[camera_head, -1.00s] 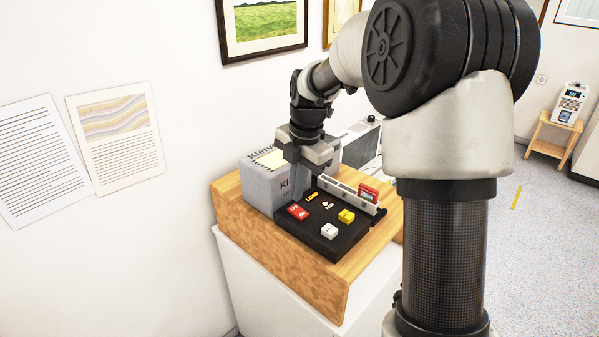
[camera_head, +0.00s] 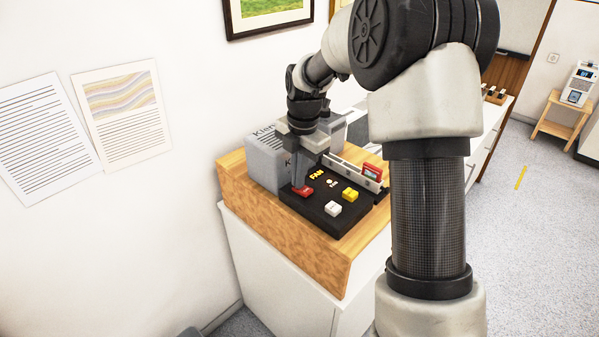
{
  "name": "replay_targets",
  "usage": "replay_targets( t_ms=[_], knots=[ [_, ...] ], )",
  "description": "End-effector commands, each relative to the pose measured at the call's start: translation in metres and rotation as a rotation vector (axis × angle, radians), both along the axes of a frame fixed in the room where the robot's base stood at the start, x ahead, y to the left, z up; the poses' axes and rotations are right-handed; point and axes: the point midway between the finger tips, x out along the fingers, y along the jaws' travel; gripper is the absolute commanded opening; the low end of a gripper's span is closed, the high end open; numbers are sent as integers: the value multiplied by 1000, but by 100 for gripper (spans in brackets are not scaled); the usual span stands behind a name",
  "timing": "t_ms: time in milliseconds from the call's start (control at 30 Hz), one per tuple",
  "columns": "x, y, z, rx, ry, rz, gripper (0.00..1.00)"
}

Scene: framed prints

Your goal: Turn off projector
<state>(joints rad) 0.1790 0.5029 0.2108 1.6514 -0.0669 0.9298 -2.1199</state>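A black control panel (camera_head: 318,217) lies on the wooden top of a cabinet. It carries a red button (camera_head: 304,192), a white button (camera_head: 333,208) and a yellow button (camera_head: 350,194), with yellow lettering behind them. My gripper (camera_head: 301,183) points down at the red button, with its fingertips at or just above it; I cannot tell whether they touch. The fingers overlap in this view, so their opening is unclear. No projector can be made out for certain.
A grey box (camera_head: 265,163) with partly hidden lettering stands behind the panel. A pale rail (camera_head: 350,168) with a red item (camera_head: 372,171) runs along the panel's far side. Framed prints and sheets (camera_head: 122,110) hang on the wall. Open floor (camera_head: 535,215) lies to the right.

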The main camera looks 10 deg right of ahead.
Motion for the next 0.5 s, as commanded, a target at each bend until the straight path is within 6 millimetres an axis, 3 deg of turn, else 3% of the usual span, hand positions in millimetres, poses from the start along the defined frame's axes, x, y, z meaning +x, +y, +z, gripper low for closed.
replay_targets(
  t_ms=[500],
  knots=[
    [-15,-10,-3,-1,9,-3,0]
  ],
)
